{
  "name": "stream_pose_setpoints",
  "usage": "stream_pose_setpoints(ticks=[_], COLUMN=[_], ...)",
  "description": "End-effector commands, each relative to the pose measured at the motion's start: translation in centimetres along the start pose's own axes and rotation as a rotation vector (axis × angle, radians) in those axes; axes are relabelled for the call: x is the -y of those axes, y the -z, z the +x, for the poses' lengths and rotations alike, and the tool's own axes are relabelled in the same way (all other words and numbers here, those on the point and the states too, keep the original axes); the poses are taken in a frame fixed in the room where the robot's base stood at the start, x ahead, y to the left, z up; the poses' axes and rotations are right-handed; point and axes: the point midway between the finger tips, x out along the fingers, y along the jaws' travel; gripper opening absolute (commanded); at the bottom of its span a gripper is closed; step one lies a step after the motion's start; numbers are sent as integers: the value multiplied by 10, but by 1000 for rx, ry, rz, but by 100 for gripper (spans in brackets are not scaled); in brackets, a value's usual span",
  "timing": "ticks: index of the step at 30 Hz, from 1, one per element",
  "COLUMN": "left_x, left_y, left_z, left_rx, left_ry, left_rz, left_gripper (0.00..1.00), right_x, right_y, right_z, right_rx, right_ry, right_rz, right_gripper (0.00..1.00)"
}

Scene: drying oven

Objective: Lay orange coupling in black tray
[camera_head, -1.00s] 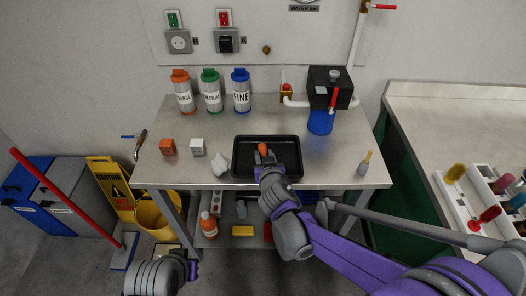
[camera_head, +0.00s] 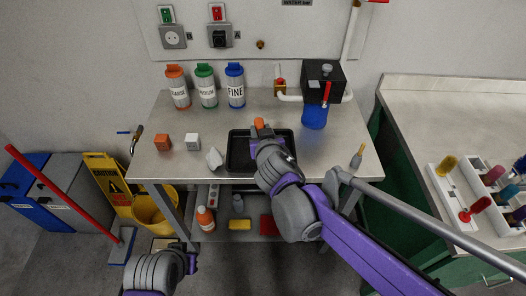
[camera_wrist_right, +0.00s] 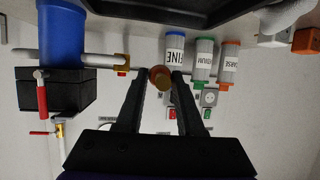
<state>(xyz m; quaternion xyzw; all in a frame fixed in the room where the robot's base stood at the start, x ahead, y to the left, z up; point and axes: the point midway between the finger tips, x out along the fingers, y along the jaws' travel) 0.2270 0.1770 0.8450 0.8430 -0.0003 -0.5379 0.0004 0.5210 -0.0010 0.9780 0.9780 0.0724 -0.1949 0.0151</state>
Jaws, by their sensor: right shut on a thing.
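The orange coupling (camera_head: 259,123) shows at the tip of my right gripper (camera_head: 262,134) in the head view. In the right wrist view the coupling (camera_wrist_right: 160,78) sits between the two dark fingers (camera_wrist_right: 158,88), and the gripper is shut on it. The black tray (camera_head: 237,162) lies on the steel table, partly hidden by my right arm. The coupling appears over the tray's back edge in the head view; its height is hard to judge. The tray (camera_wrist_right: 190,22) also shows at the top of the wrist view.
Three labelled bottles (camera_head: 207,90) stand at the back left. An orange cube (camera_head: 163,142), a white cube (camera_head: 192,142) and a white lump (camera_head: 214,158) lie left of the tray. A black device with a blue cup (camera_head: 314,117) stands behind right. A small brush-like item (camera_head: 356,158) stands right.

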Motion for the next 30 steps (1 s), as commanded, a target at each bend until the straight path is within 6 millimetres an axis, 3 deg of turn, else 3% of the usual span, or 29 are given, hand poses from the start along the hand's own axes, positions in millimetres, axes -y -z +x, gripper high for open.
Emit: stream_pose_setpoints(ticks=[9, 16, 21, 30], left_x=[0, 0, 0, 0], left_y=[-9, -11, -14, -14], left_z=[15, 18, 25, 25], left_rx=[5, 7, 9, 9], left_ry=[0, 0, 0, 0], left_rz=[0, 0, 0, 0], left_gripper=[0, 0, 0, 0], right_x=[1, 1, 1, 1], right_y=[-50, -67, -90, -93], right_z=[18, 25, 35, 36], right_rx=[0, 0, 0, 0], right_ry=[0, 0, 0, 0], right_rz=[1, 1, 1, 1], right_gripper=[0, 0, 0, 0])
